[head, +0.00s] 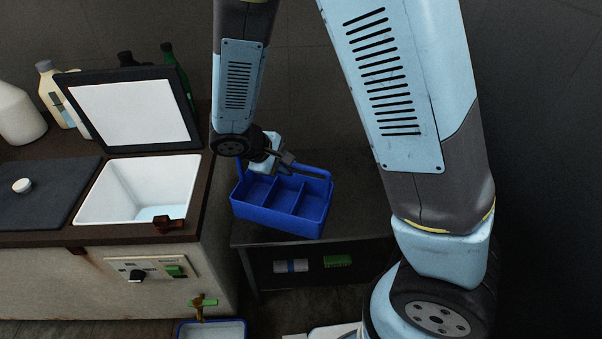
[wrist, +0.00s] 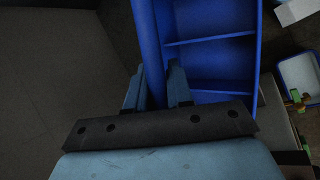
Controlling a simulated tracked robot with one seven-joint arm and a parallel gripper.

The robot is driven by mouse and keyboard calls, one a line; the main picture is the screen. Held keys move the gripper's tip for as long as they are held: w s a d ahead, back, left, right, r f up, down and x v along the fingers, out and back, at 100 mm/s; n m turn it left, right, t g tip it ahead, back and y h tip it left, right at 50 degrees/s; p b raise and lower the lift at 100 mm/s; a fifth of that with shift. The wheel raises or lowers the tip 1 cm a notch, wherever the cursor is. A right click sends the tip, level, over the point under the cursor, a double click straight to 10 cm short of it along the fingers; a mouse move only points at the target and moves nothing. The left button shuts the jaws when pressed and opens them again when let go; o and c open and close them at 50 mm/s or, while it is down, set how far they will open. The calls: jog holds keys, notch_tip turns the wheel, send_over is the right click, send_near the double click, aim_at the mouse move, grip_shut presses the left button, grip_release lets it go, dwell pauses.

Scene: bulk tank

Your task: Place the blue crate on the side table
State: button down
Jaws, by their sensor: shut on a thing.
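The blue crate (head: 281,203) is an open carrier with dividers and a raised handle bar at its back. My gripper (head: 279,166) is shut on that handle bar. In the wrist view my gripper (wrist: 158,92) has one finger on each side of the bar, and the blue crate (wrist: 212,68) fills the top middle, its compartments empty. The side table (head: 350,205) is dark and low, and the crate appears over its left part, slightly tilted. I cannot tell whether the crate's underside touches the table top.
Left of the table stands a counter with an open white tank (head: 140,190) and a raised lid (head: 130,112). Bottles (head: 20,115) stand behind it. A brass tap (head: 201,306) is above a blue-rimmed basin (head: 212,330). A green brush (head: 338,261) lies under the table. The table's right part is clear.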

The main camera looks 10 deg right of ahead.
jog(key=w+d+f, duration=0.3)
jog(key=w+f, duration=0.7)
jog(key=f, duration=0.1)
jog(key=shift+w+f, duration=0.25)
jog(key=shift+f, duration=0.1)
jog(key=c, duration=1)
grip_release()
jog(key=v, duration=1.2)
